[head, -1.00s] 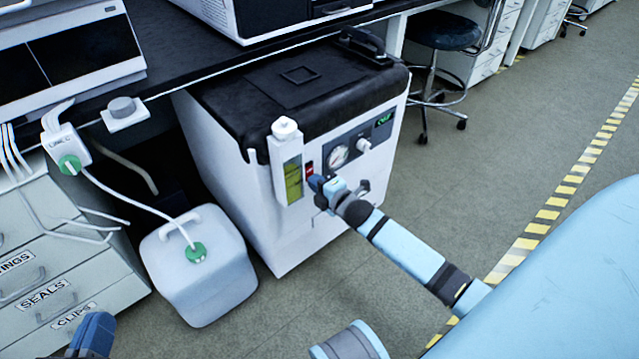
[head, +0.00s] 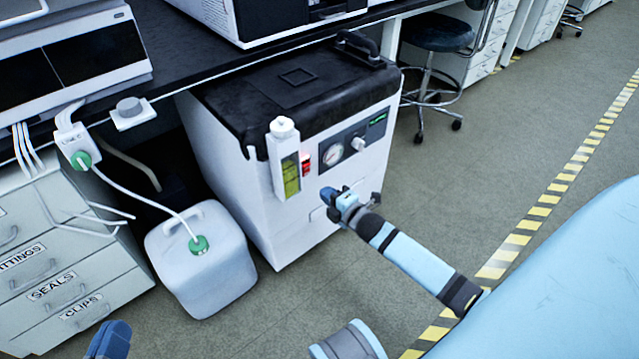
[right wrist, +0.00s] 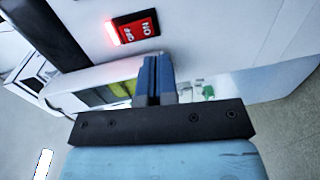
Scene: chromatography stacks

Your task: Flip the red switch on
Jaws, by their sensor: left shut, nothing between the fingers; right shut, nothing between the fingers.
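The red switch (head: 306,165) is on the front panel of the white cabinet, between the yellow-green sight tube and the round gauge. A red glow shows at one end of it. In the right wrist view the switch (right wrist: 138,25) carries ON and OFF lettering, with the bright glow beyond the OFF end. My right gripper (head: 328,193) is shut and empty, in front of the panel, lower right of the switch and apart from it. Its blue fingertips also show in the right wrist view (right wrist: 155,62). My left gripper (head: 112,338) is shut and empty at the lower left.
A white jerrycan (head: 205,270) and labelled drawers (head: 60,250) stand left. Open floor lies right.

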